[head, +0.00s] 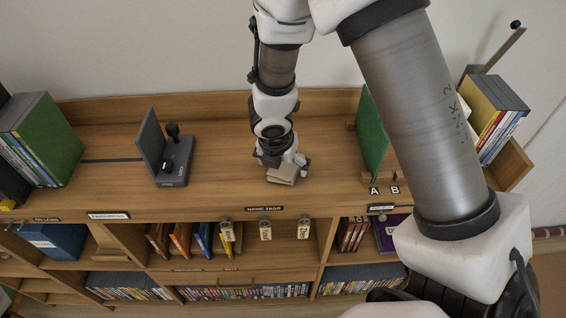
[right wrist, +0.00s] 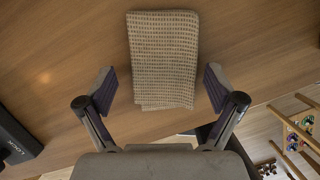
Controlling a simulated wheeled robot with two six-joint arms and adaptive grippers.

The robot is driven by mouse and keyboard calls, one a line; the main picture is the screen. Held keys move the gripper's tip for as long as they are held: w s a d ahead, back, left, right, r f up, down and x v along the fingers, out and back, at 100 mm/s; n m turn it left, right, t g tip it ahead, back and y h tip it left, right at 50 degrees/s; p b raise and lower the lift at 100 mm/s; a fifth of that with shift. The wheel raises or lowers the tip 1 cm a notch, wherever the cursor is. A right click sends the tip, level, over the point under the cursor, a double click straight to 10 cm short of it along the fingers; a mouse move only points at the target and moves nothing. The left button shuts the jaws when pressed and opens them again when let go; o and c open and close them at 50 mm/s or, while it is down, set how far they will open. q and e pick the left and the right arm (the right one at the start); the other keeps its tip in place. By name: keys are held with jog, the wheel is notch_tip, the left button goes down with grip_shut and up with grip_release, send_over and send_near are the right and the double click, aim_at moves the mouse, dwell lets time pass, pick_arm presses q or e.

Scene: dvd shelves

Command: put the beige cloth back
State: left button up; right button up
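The beige cloth (head: 281,177) lies folded on the wooden top of the shelf unit, near its front edge at the middle. In the right wrist view the cloth (right wrist: 163,50) is a woven rectangle at the top centre. My right gripper (head: 283,163) hangs over the shelf top at the cloth and hides part of it in the head view. In the right wrist view my right gripper (right wrist: 160,86) is open, its two fingers apart on either side of the cloth's near part, with a gap on each side. My left gripper is not in view.
A dark bookend stand (head: 166,160) is left of the cloth. A green upright panel (head: 371,135) is to the right. Books stand at the far left (head: 47,140) and far right (head: 490,115). Name tags (head: 265,230) hang below the front edge. Bare wood surrounds the cloth.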

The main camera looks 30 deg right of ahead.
jog(key=shift+r, duration=0.2)
jog(key=p+v, duration=1)
jog(key=v, duration=0.2)
jog(key=shift+p, duration=0.35)
